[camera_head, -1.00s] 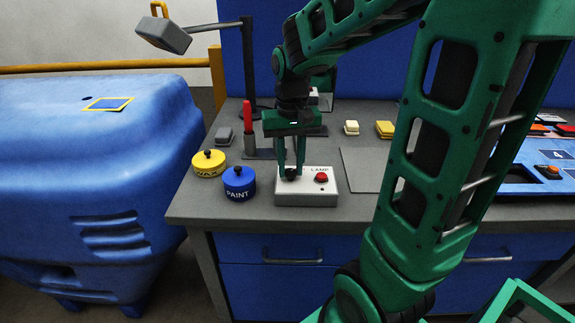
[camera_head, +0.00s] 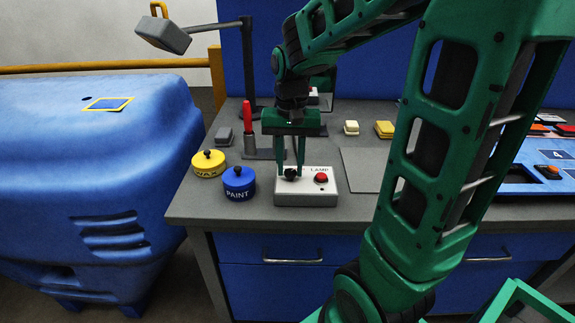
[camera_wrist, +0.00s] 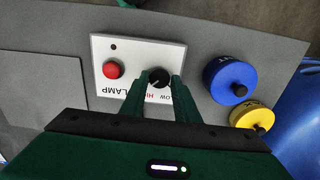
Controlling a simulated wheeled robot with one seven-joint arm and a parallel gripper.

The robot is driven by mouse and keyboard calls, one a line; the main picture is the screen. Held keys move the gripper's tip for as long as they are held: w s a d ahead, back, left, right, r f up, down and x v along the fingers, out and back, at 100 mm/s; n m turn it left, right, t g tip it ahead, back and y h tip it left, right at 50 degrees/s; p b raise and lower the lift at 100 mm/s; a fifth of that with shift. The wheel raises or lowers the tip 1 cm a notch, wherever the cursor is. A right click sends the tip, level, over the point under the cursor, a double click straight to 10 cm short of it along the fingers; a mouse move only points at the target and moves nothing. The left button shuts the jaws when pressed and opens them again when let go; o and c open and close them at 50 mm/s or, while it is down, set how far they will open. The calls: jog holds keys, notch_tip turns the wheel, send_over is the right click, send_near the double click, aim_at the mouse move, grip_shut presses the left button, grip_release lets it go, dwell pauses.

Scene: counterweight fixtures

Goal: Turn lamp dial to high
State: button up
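The white lamp box (camera_head: 308,198) sits on the bench, with a black dial (camera_head: 290,173) at left and a red button (camera_head: 321,177) at right. My gripper (camera_head: 291,170) points straight down at the dial. In the wrist view the dial (camera_wrist: 158,77) lies between my two fingertips (camera_wrist: 160,80), filling most of the gap. Whether the fingers press on it cannot be told. A pale mark on the dial appears to point down-left there, towards the partly covered HIGH label (camera_wrist: 150,96). LOW (camera_wrist: 170,96) is also partly covered by a finger.
A blue PAINT pot (camera_head: 238,183) and a yellow WAX pot (camera_head: 208,163) stand left of the box. Behind are a red-handled tool (camera_head: 248,125) and a lamp with a grey head (camera_head: 164,34). A flat grey plate (camera_head: 365,170) lies to the right.

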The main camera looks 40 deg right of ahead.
aim_at(290, 171)
jog(key=shift+o, duration=1.4)
notch_tip(290, 171, up, 11)
jog(key=shift+f, duration=0.15)
jog(key=s+d+f, duration=0.2)
jog(key=s+f, duration=0.3)
jog(key=s, duration=0.4)
jog(key=s+d+f+n, duration=0.1)
jog(key=s+f, duration=0.4)
jog(key=s, duration=0.5)
jog(key=shift+d+f, duration=0.35)
